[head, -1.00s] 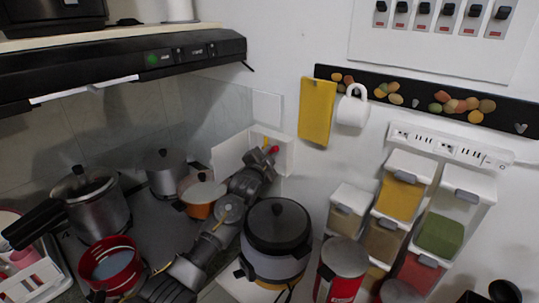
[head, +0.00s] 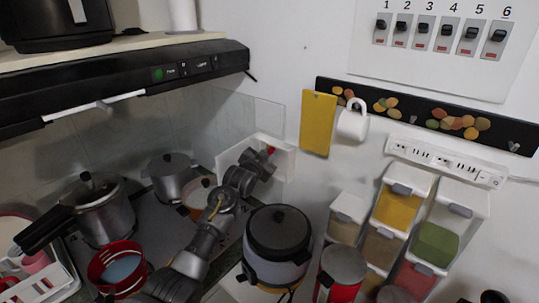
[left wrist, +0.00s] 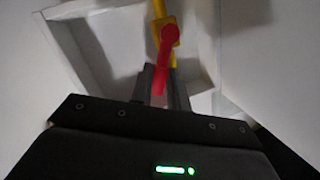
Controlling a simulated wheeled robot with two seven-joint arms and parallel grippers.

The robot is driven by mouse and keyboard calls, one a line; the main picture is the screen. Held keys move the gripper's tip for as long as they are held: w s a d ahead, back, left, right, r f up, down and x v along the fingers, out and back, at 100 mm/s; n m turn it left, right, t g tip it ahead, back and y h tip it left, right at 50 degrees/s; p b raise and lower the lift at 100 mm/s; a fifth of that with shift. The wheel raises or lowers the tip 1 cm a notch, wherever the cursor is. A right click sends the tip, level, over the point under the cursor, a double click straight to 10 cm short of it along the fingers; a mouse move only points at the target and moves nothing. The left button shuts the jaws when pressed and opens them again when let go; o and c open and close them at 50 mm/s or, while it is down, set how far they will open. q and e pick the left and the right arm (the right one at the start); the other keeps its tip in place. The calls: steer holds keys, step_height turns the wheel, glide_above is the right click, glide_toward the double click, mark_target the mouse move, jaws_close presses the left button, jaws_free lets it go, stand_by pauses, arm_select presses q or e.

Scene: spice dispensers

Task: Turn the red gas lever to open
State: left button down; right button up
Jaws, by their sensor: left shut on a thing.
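The red gas lever (left wrist: 167,48) shows in the left wrist view. It sits on a yellow pipe (left wrist: 159,8) inside a white wall recess (left wrist: 92,50). Its handle runs from the pipe down between my fingers, roughly along the pipe's line. My left gripper (left wrist: 158,88) is shut on the handle's lower end. In the head view my left gripper (head: 264,157) reaches into the white box behind the rice cooker. Only a small red bit of the lever (head: 271,150) shows there. The gripper hides most of the pipe. My right gripper is not in view.
A black-lidded cooker (head: 278,240) stands just right of my left arm. An orange pot (head: 197,205), a steel pot (head: 171,178) and a red pan (head: 117,268) stand to its left. Spice dispensers (head: 400,215) are at right. A range hood (head: 120,85) hangs above.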

arm_select(q)
steer(key=shift+w+a+r+n+g+p, duration=0.2)
steer(key=shift+n+g+p, duration=0.2)
steer(key=shift+n, duration=0.2)
steer(key=shift+f, duration=0.1)
steer(key=c, duration=1.3)
jaws_free()
steer(key=shift+c, duration=0.2)
steer(key=shift+s+a, duration=0.1)
steer(key=b+v, duration=0.3)
steer(key=v, duration=0.8)
